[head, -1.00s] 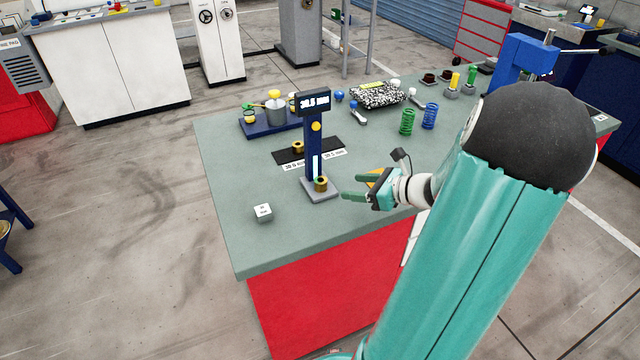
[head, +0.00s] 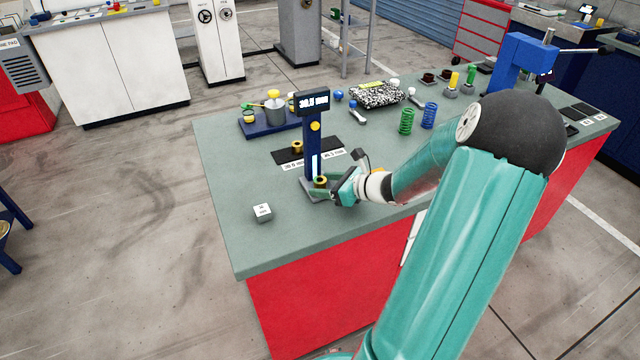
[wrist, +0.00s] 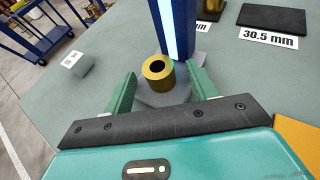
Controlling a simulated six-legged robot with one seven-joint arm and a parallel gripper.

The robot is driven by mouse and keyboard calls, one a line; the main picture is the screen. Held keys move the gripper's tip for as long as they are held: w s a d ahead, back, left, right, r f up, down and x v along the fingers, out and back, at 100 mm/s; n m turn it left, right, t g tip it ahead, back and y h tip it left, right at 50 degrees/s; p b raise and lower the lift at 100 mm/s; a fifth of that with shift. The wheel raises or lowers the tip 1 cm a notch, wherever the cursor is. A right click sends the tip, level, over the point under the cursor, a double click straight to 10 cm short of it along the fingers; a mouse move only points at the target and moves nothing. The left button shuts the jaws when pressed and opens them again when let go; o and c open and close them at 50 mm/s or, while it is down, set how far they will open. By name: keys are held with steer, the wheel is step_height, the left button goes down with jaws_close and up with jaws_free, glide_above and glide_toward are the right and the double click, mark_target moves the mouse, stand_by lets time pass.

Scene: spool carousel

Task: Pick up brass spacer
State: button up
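A brass spacer (wrist: 158,72), a short ring with a dark hole, stands upright on the grey base plate of the blue height gauge (head: 314,150). It also shows in the head view (head: 320,181). My gripper (wrist: 157,88) is open, with one green finger on each side of the spacer near its front. The fingers look apart from the spacer, with a gap on both sides. In the head view my gripper (head: 325,190) reaches the gauge base from the right and partly hides the plate.
A second brass spacer (head: 297,147) sits on a black mat behind the gauge, by labels, one reading 30.5 mm (wrist: 268,38). The gauge column stands just behind the near spacer. Green and blue springs (head: 406,122) stand to the right.

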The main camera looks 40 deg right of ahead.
steer(key=c, duration=1.1)
steer(key=shift+c, duration=0.6)
steer(key=shift+r, duration=0.1)
